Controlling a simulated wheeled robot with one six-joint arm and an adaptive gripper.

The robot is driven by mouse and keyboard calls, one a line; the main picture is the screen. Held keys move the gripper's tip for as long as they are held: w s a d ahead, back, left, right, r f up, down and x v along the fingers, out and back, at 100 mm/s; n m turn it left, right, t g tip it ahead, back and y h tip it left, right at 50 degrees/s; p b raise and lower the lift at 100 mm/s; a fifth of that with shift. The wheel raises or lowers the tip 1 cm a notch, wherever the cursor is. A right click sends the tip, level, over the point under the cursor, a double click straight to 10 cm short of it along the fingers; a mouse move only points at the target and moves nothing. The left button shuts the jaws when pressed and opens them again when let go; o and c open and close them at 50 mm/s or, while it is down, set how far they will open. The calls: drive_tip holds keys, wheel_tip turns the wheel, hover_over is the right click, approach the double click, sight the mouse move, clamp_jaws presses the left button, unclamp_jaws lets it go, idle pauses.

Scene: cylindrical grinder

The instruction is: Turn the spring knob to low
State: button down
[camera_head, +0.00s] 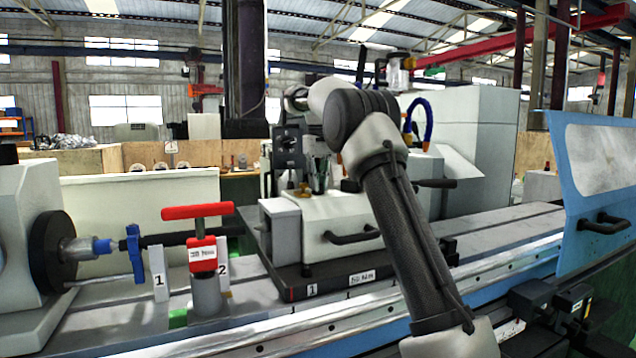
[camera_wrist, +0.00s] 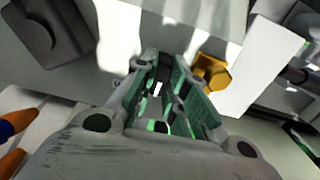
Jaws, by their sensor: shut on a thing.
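My gripper (camera_wrist: 168,95) shows in the wrist view with its two green-grey fingers closed in around a small dark knob with a white mark (camera_wrist: 158,88). I take this to be the spring knob. The fingers hide most of it, so its setting cannot be read. A bit of lettering shows on the pale panel (camera_wrist: 117,84) left of the fingers. In the head view my gripper (camera_head: 319,178) is small, at the front of the grinder's wheel head, and the knob cannot be made out there.
An orange-yellow knob (camera_wrist: 212,72) is just right of my fingers. A black box with a dial (camera_head: 290,146) stands above the grey housing (camera_head: 322,222) with its black handle (camera_head: 352,236). A red-handled clamp (camera_head: 203,252) stands at left; a blue door (camera_head: 598,190) is at right.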

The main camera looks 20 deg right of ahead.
drive_tip(key=n, duration=0.4)
drive_tip(key=shift+n, duration=0.4)
drive_tip(key=n, duration=0.4)
drive_tip(key=shift+n, duration=0.4)
drive_tip(key=c, duration=1.4)
unclamp_jaws()
drive_tip(key=shift+c, duration=0.2)
wheel_tip(320, 180, up, 6)
drive_tip(key=shift+w+r, duration=0.1)
drive_tip(key=shift+r, duration=0.65)
